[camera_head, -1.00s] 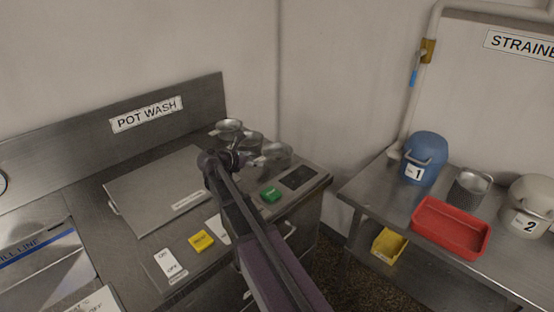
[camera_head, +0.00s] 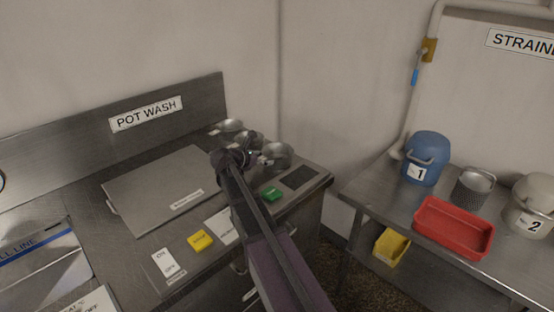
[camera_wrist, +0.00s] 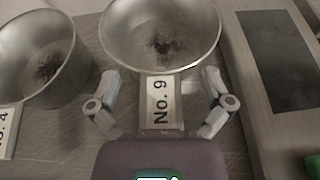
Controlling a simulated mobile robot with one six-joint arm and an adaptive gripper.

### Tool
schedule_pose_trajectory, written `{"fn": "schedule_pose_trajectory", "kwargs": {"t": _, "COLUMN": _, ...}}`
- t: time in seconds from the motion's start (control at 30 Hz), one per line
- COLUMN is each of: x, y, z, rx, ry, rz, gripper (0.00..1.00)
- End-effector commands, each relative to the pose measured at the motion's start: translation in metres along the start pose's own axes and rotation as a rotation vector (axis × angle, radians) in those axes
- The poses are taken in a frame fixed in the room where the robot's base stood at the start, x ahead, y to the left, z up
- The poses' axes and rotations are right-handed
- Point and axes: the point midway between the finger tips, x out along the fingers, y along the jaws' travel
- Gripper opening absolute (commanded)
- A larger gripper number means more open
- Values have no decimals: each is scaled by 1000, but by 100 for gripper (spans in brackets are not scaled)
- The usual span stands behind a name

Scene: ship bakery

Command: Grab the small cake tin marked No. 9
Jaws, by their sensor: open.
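The small cake tin marked No. 9 (camera_wrist: 160,35) is a round metal tin with some dark residue inside. In the wrist view its flat label tab (camera_wrist: 161,103) points toward me. In the head view it appears to be the rightmost tin (camera_head: 279,151) of the group. My gripper (camera_wrist: 161,82) is open, with one finger on each side of the tab and visible gaps between. In the head view my gripper (camera_head: 262,158) is beside the tin, and my arm covers part of the area.
A similar tin marked No. 4 (camera_wrist: 38,62) stands close on the left. A dark panel (camera_head: 300,177) and green button (camera_head: 271,194) lie right and nearer. A grey lid (camera_head: 160,187) covers the counter's left. A red tray (camera_head: 453,228) is on the separate right table.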

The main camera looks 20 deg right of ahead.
Motion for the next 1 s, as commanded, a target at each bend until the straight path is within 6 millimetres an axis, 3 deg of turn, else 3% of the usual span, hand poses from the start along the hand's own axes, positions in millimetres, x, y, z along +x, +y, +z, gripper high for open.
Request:
{"fn": "schedule_pose_trajectory", "kwargs": {"t": 0.13, "x": 0, "y": 0, "z": 0, "rx": 0, "ry": 0, "rz": 0, "gripper": 100}}
{"fn": "schedule_pose_trajectory", "kwargs": {"t": 0.47, "x": 1, "y": 0, "z": 0, "rx": 0, "ry": 0, "rz": -1, "gripper": 2}}
{"fn": "schedule_pose_trajectory", "kwargs": {"t": 1.0, "x": -1, "y": -1, "z": 5, "rx": 1, "ry": 0, "rz": -2, "gripper": 0}}
